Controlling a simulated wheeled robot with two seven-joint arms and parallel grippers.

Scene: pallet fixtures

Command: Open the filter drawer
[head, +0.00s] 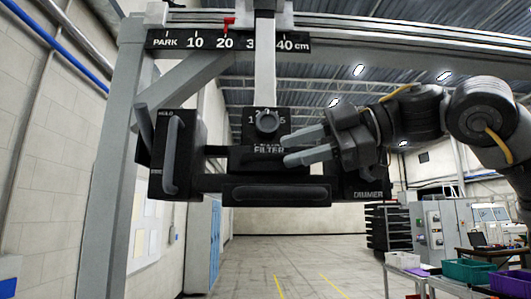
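A dark box unit hangs from a light vertical post in the middle of the head view. The black panel lettered FILTER (258,149), which I take for the filter drawer, is at its centre, below a round knob (267,122). The upper line of lettering is partly covered. My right gripper (286,148) comes in from the right with two grey fingers pointing left. The fingers are apart with a gap between them, and nothing shows held. Their tips overlap the panel's right part; I cannot tell whether they touch it. My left gripper is not in view.
A grey handle (172,155) stands on the unit's left block. A dark horizontal bar (275,194) runs along the bottom. A scale rail (225,40) with a red pointer (229,24) is above. Tables with bins (469,270) stand at the lower right; open floor lies below.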

